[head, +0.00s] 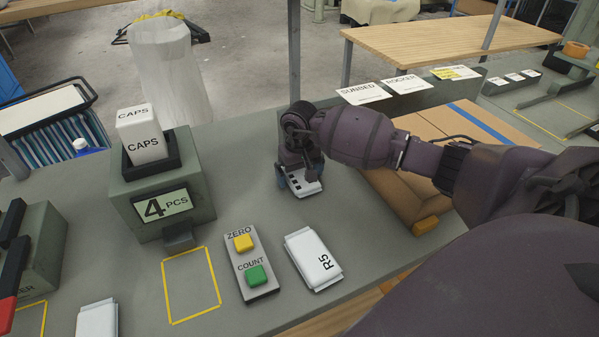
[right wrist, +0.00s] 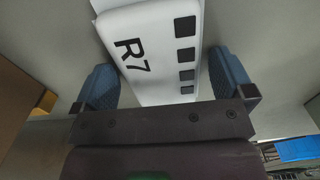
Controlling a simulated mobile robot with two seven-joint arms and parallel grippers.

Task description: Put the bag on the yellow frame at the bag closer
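A white bag marked R7 (right wrist: 160,50), with a row of black squares, lies between the blue fingers of my right gripper (right wrist: 163,85). Narrow gaps show between bag and fingers, so the gripper is open around it. In the head view the bag (head: 304,187) is partly covered by my right gripper (head: 298,172) on the grey bench. A yellow frame (head: 43,322) is partly visible at the lower left, beside a grey-green machine (head: 42,250) with a red-and-black lever; its label is cut off, perhaps the bag closer. My left gripper is out of view.
Another yellow frame (head: 164,290) lies before the counter marked 4 PCS (head: 125,205). A button box (head: 262,290) and a bag marked R5 (head: 318,258) stand right of it. Another white bag (head: 97,320) lies lower left. An open cardboard box (head: 400,205) is under my right arm.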

